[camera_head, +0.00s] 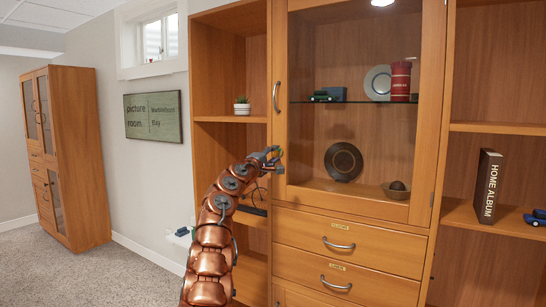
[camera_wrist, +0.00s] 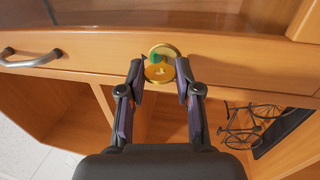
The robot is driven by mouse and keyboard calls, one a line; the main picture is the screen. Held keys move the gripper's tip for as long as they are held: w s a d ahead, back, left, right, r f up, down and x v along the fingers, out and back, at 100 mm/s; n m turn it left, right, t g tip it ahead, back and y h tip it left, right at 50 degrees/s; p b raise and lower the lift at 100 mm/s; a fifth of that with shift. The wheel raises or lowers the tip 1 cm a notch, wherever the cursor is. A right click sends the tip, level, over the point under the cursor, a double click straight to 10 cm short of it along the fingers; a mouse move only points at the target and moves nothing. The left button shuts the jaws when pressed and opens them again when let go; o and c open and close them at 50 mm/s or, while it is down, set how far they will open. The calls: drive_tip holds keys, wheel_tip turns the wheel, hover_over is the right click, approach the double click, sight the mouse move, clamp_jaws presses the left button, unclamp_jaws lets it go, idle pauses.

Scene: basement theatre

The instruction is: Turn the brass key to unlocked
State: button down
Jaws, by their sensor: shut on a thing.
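The brass key (camera_wrist: 160,73) shows in the wrist view as a round golden piece against the wooden frame of the cabinet door (camera_wrist: 95,58). A brass ring and a small green mark (camera_wrist: 155,58) show just behind it. My gripper (camera_wrist: 160,69) is shut on the key, with one dark fingertip at each side of it. In the head view my gripper (camera_head: 271,157) is at the left edge of the glass door (camera_head: 279,40), below its handle (camera_head: 276,97). The key is too small or hidden to make out there. The key's shaft is hidden.
A bicycle model (camera_wrist: 249,124) is near my gripper. Behind the glass are a dark plate (camera_head: 343,162), a bowl (camera_head: 396,190) and a red can (camera_head: 400,80). Drawers (camera_head: 345,235) are below.

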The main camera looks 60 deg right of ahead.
drive_tip(key=c, duration=0.8)
unclamp_jaws()
drive_tip(key=shift+a, duration=0.2)
drive_tip(key=shift+w+a, duration=0.1)
drive_tip(key=shift+a, duration=0.35)
drive_tip(key=shift+s+a+f, duration=0.1)
drive_tip(key=shift+a+f, duration=0.3)
drive_tip(key=shift+a, duration=1.35)
drive_tip(key=shift+s+a+f, duration=0.15)
drive_tip(key=shift+a+f, duration=0.25)
drive_tip(key=shift+a, duration=1.35)
drive_tip(key=shift+s+a+f, duration=0.1)
drive_tip(key=shift+a+f, duration=0.3)
drive_tip(key=shift+a, duration=1.35)
